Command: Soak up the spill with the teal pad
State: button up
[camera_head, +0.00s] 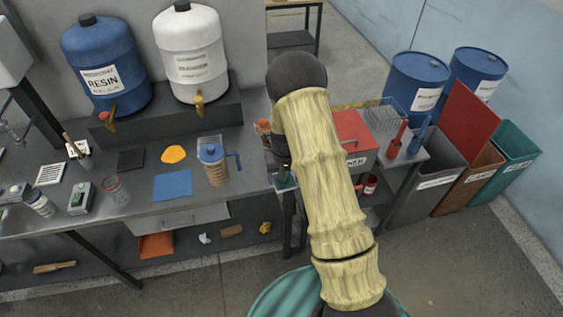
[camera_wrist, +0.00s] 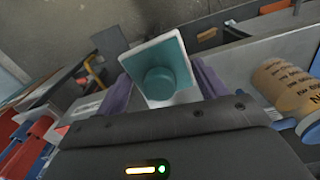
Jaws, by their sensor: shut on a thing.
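The spill (camera_head: 173,154) is a small orange-yellow puddle on the grey workbench, behind a blue square (camera_head: 172,185). The teal pad (camera_wrist: 160,68) is a square teal and white block with a round teal knob. My gripper (camera_wrist: 163,88) is shut on it, with a purple finger on each side. In the head view a bit of teal (camera_head: 285,182) shows beside my sleeved arm, at the bench's right end. My arm hides most of the gripper there. The pad is to the right of the spill, apart from it.
A jug with a blue lid (camera_head: 213,165) stands between the spill and my gripper. A black square (camera_head: 130,160) lies left of the spill. The blue RESIN drum (camera_head: 104,70) and a white drum (camera_head: 190,55) stand behind. A red box (camera_head: 352,135) is right of my arm.

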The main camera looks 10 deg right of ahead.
jog(key=s+f+b, duration=0.3)
jog(key=f, duration=0.3)
jog(key=s+f+n+b, duration=0.1)
jog(key=s+f+b, duration=0.2)
jog(key=f, duration=0.4)
jog(key=shift+s+b, duration=0.25)
jog(key=shift+b, duration=0.3)
jog(key=shift+s+a+f, duration=0.1)
